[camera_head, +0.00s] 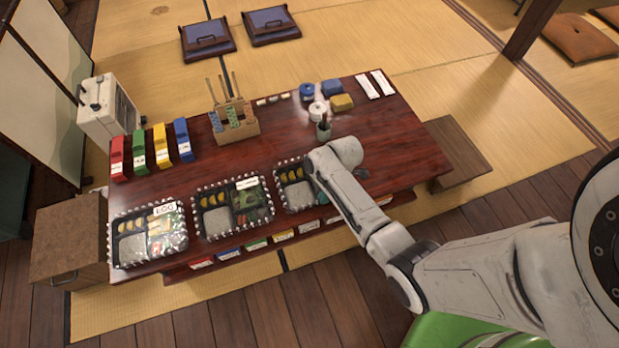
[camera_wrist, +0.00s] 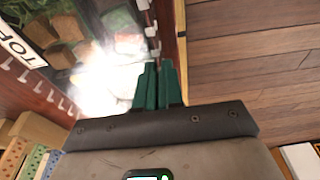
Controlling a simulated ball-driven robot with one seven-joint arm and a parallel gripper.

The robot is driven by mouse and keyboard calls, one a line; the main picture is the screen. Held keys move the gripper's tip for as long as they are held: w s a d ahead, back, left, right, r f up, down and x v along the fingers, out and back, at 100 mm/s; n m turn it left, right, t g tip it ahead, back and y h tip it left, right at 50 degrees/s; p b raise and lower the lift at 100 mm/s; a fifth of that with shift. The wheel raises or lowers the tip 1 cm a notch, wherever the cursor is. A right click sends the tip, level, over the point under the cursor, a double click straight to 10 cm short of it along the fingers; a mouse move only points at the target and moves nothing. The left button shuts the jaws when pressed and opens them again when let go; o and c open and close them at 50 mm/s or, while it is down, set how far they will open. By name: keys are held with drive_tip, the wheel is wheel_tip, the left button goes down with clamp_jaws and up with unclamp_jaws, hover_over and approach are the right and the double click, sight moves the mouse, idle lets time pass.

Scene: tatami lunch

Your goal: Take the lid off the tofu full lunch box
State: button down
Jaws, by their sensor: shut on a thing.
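In the wrist view, a lunch box with a label starting "TOF" (camera_wrist: 18,46) lies at the upper left, with brown cubes and green leaves inside. A bright glare lies over its near part, as on a clear lid (camera_wrist: 105,72). My gripper (camera_wrist: 158,70) has its green fingers close together at the box's edge, shut on the lid's rim; the exact grip is hard to see.
Two other lunch boxes, the left one (camera_head: 118,228) and the middle one (camera_head: 200,205), stand along the table's (camera_head: 290,128) near edge. Coloured cartons (camera_head: 160,147), a wooden caddy (camera_head: 240,122) and small jars (camera_head: 317,108) stand farther back. The table's middle is mostly clear.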

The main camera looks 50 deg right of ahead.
drive_tip(key=shift+r+p, duration=2.05)
drive_tip(key=shift+r, duration=0.15)
drive_tip(key=shift+f, duration=0.1)
